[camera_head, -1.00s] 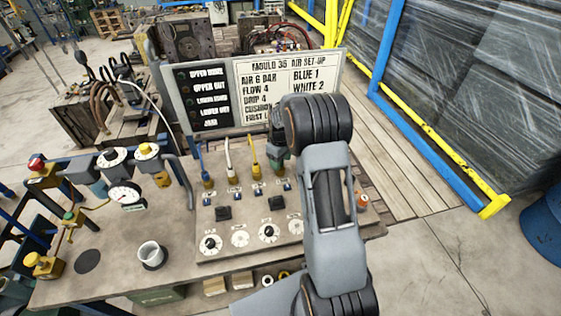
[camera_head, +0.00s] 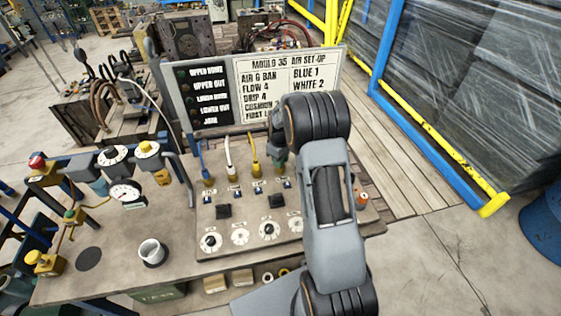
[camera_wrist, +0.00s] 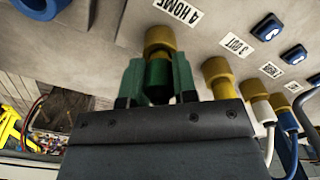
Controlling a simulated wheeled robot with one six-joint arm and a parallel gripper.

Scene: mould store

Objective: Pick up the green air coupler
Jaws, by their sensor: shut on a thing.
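The green air coupler (camera_wrist: 158,76) is in the wrist view, between the two green fingers of my gripper (camera_wrist: 158,72). The gripper is shut on it. The coupler meets a brass socket (camera_wrist: 159,38) beside the "4 HOME" label, and I see no gap between them. In the head view my gripper (camera_head: 278,150) points down at the right end of the row of couplers, and it and my arm mostly hide the green coupler.
Yellow (camera_head: 254,150), white (camera_head: 229,152) and blue (camera_head: 202,160) couplers with hoses stand to the left on the panel (camera_head: 222,238). The set-up board (camera_head: 289,85) stands behind.

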